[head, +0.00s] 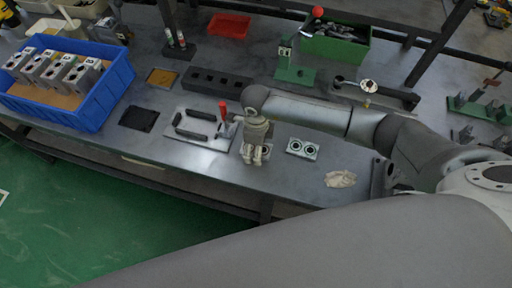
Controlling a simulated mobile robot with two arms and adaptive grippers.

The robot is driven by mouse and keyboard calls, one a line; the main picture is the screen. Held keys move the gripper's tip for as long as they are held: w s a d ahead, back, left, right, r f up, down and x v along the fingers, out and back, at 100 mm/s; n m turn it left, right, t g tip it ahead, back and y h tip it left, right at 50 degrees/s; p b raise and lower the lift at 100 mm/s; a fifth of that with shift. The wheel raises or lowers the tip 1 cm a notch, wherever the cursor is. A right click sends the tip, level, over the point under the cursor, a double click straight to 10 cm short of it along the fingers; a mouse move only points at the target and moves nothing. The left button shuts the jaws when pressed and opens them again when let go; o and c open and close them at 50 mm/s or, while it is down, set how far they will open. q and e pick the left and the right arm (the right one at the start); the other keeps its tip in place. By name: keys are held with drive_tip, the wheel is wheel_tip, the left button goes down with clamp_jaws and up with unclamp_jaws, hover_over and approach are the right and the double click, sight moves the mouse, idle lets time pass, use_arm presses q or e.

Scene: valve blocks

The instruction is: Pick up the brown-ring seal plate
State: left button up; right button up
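My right gripper (254,159) points down at the front part of the bench, at the end of the arm that comes in from the right. A small light plate (266,150) lies under and beside its fingers and is mostly hidden by them. Its ring colour is too small to tell. Whether the fingers touch or grip this plate cannot be told. A second light plate (302,148) with two dark-looking rings lies flat just to the right, apart from the gripper. My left gripper is not in view.
A fixture plate (200,130) with black bars and a red-handled clamp (224,110) stands close left of the gripper. A blue crate (108,97) with metal valve blocks is at the left. A crumpled cloth (340,179) lies at the right front. A green bin (335,47) stands behind.

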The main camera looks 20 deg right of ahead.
drive_tip(key=shift+r, duration=0.1)
drive_tip(key=c, duration=1.2)
drive_tip(key=shift+c, duration=0.2)
